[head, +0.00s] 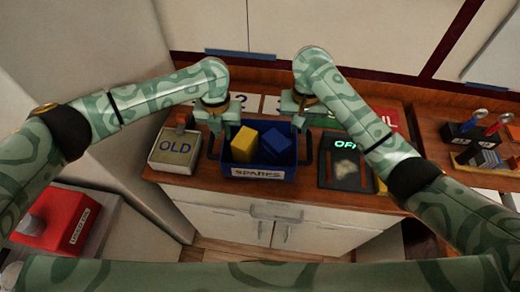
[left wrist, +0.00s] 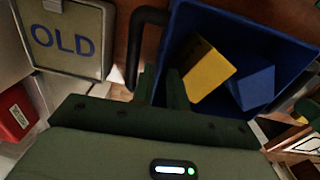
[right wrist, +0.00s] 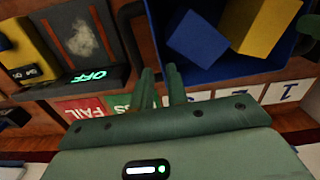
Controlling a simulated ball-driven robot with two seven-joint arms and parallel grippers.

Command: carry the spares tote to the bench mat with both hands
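The spares tote (head: 288,172), a blue open box with a SPARES label, stands on the wooden counter and holds a yellow block (head: 244,143) and a blue block (head: 277,141). It has a black handle on each side. My left gripper (head: 216,124) is at the tote's left side, fingers apart, close to the left handle (left wrist: 134,45). My right gripper (head: 293,106) is near the far right corner, fingers apart, close to the right handle (right wrist: 126,30). I cannot tell whether either handle lies between the fingers. I cannot make out a bench mat.
An OLD bin (head: 175,165) stands left of the tote. A dark panel lit OFF (head: 346,175) lies close on the right. Number cards and PASS and FAIL areas (head: 388,120) lie behind. A second bench (head: 440,125) with tools is at the right, across a gap. A red box (head: 60,222) is lower left.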

